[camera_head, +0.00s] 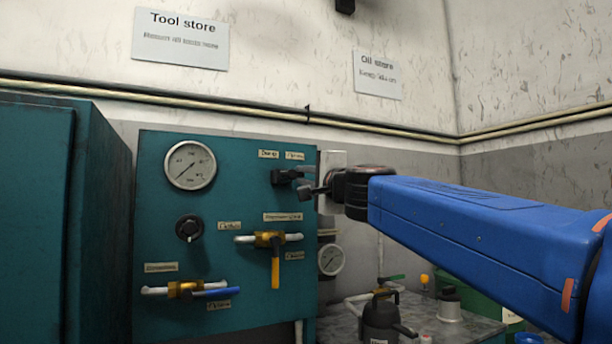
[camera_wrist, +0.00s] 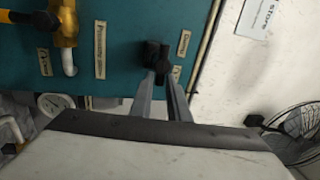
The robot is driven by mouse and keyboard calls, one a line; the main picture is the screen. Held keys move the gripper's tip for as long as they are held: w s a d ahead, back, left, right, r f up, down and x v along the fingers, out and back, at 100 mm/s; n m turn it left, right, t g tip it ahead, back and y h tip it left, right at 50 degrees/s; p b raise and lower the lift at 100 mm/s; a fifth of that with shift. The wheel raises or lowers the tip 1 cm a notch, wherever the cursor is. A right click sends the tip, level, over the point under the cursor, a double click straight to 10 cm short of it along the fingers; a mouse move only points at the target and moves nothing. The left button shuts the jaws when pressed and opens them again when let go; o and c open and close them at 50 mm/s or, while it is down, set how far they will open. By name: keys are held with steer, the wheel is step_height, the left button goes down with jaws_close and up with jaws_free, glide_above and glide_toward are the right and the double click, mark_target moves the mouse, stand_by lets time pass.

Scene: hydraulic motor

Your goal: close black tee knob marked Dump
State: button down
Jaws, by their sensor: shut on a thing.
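The black tee knob (camera_head: 279,177) sits at the upper right of the teal panel, under a small label that seems to read Dump (camera_head: 268,154). In the wrist view the black knob (camera_wrist: 152,52) stands out from the panel at the tips of my fingers. My gripper (camera_head: 303,183) reaches in from the right. Its two grey fingers (camera_wrist: 162,76) are shut on the knob, one on each side. The fingertips partly hide the knob, so its exact turn angle is hard to tell.
The teal panel (camera_head: 210,240) also bears a gauge (camera_head: 190,165), a black round knob (camera_head: 188,228), a yellow-handled valve (camera_head: 275,262) and a blue-handled valve (camera_head: 215,292). A bench (camera_head: 455,328) with cans stands at lower right. A teal cabinet (camera_head: 35,220) is at left.

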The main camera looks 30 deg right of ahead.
steer(key=shift+w+a+f+m, duration=0.1)
steer(key=shift+a+f+m, duration=0.1)
steer(key=shift+m, duration=0.2)
steer(key=c, duration=1.7)
jaws_free()
steer(key=shift+a, duration=0.1)
steer(key=shift+o, duration=0.2)
steer(key=shift+r, duration=0.1)
steer(key=shift+s, duration=0.6)
steer(key=s+f, duration=0.3)
steer(key=s, duration=1.3)
steer(key=shift+f, duration=0.2)
